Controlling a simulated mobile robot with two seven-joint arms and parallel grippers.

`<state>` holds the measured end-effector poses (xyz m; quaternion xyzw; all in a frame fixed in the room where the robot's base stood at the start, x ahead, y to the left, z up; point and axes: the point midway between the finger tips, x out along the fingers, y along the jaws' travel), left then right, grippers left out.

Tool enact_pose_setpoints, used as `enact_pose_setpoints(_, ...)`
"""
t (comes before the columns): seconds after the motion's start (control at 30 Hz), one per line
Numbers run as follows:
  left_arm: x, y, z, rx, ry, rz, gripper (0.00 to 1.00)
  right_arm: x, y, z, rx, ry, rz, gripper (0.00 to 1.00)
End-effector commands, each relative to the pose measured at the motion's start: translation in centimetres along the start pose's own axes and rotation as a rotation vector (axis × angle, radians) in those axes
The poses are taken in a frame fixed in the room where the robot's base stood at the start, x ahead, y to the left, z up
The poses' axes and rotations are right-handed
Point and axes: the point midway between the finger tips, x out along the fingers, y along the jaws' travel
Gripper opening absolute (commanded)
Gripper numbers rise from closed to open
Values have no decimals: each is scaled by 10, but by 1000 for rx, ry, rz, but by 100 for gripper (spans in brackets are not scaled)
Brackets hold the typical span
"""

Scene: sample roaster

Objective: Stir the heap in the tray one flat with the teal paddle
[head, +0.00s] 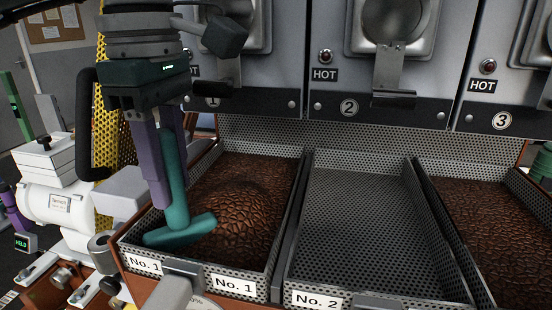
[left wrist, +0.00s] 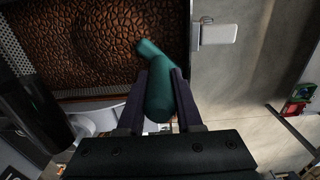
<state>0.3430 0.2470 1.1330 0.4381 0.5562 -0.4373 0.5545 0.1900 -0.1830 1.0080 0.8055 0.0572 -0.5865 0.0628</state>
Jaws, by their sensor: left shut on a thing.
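The teal paddle (head: 177,231) is held upright by my left gripper (head: 168,200), which is shut on its handle. The paddle's crosspiece is low at the front left of tray one (head: 268,262), beside the heap of brown beans (head: 236,212); whether it touches the beans I cannot tell. The heap is a rounded mound in the middle front of the tray, with flatter beans behind. In the left wrist view the paddle (left wrist: 160,90) stands between the purple fingers (left wrist: 155,98), with the beans (left wrist: 90,45) beyond. My right gripper is not in view.
Tray two (head: 362,215) is empty, with a perforated floor. Tray three (head: 480,215) at the right holds a flat bed of beans. The roaster front (head: 400,110) with HOT labels rises behind the trays. A white grinder-like machine (head: 60,195) stands close at the left.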

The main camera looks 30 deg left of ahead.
Motion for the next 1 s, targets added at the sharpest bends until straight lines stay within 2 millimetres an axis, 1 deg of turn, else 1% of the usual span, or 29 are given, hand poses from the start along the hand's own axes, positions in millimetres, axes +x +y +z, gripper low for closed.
enact_pose_setpoints(0.3,0,0,43,5,-3,1,0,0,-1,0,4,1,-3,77)
enact_pose_setpoints(0.5,0,0,65,2,0,1,0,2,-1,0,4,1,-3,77)
enact_pose_setpoints(0.6,0,0,70,1,0,1,0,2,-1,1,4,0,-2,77)
enact_pose_setpoints(0.87,-1,0,70,0,0,1,0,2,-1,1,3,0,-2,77)
enact_pose_setpoints(0.93,0,0,67,-1,1,1,0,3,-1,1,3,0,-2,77)
enact_pose_setpoints(1.0,1,0,60,-3,1,1,0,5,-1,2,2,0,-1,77)
